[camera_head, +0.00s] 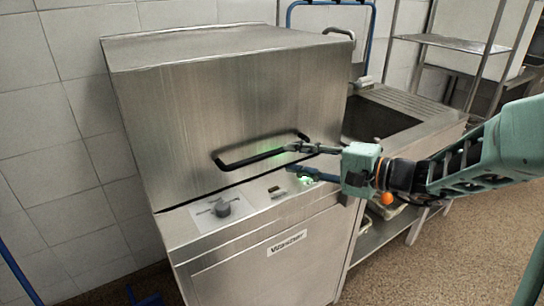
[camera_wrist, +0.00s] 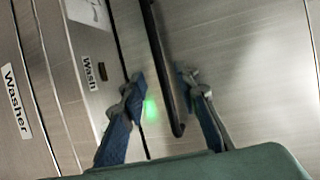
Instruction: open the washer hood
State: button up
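The washer hood (camera_head: 240,105) is a large brushed-steel box that sits down on the washer body (camera_head: 262,262). A black bar handle (camera_head: 240,163) runs along the lower front of the hood; it also shows in the wrist view (camera_wrist: 158,50). My gripper (camera_head: 296,160) is at the right end of the handle. In the wrist view its two blue-grey fingers (camera_wrist: 163,85) are apart, with the handle's end between them. There are visible gaps beside the bar, so the fingers are not closed on it. A green glow shows on the steel between the fingers.
A tiled wall is at the left. Floor is clear at the lower right.

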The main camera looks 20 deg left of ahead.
aim_at(273, 155)
jog(key=x, duration=0.7)
jog(key=shift+a+f+b, duration=0.15)
jog(key=shift+a+b, duration=0.25)
jog(key=shift+c, duration=0.3)
grip_shut()
